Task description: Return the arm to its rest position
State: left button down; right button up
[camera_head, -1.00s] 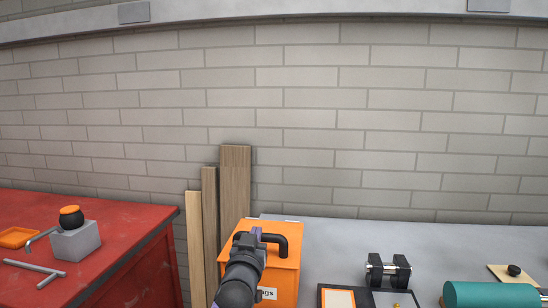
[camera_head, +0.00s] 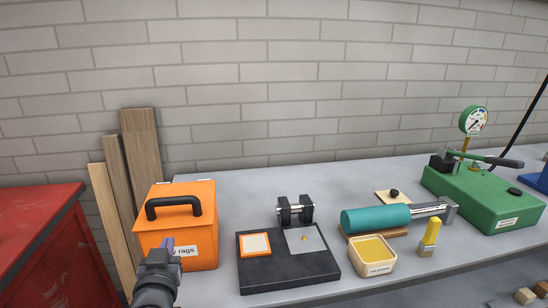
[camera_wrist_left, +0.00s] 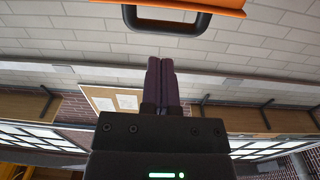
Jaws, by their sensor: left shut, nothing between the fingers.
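My left gripper (camera_head: 168,246) is in front of the orange rags box in the head view, low at the left of the picture. Its fingers are shut together with nothing between them. In the left wrist view the closed fingers (camera_wrist_left: 160,80) point up toward the black handle of the orange box, with a gap between them. The orange box (camera_head: 150,238) is closed, with its black handle (camera_head: 173,205) on top, and my gripper hides part of its front and label. My right gripper does not show.
The grey bench (camera_head: 240,183) carries a black tray (camera_head: 290,278), a black clamp (camera_head: 295,210), a teal cylinder (camera_head: 375,219), a grease tub (camera_head: 372,258) and a green pump (camera_head: 480,200) with a gauge. Wooden boards (camera_head: 140,150) lean on the wall. A red table (camera_head: 40,215) stands left.

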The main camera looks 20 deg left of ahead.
pick_arm(q)
jog(key=s+d+f+m+g+h, duration=0.45)
jog(key=s+d+f+g, duration=0.25)
jog(key=s+d+f, duration=0.3)
jog(key=s+d+f+m+g+h, duration=0.1)
jog(key=s+d+f+g+h, duration=0.15)
jog(key=s+d, duration=0.35)
jog(key=s+d+f+m+g+h, duration=0.1)
jog(key=s+d+f+m+g, duration=0.2)
jog(key=s, duration=0.4)
jog(key=s+f+n+g, duration=0.1)
jog(key=s+f, duration=0.1)
jog(key=f, duration=0.7)
jog(key=s+f+g, duration=0.1)
jog(key=s+f, duration=0.1)
jog(key=f, duration=0.8)
jog(key=s+a+f+g, duration=0.1)
jog(key=s+a+f, duration=0.1)
jog(key=s+f, duration=0.6)
jog(key=s, duration=0.4)
jog(key=shift+s+a, duration=0.15)
jog(key=shift+a, duration=0.05)
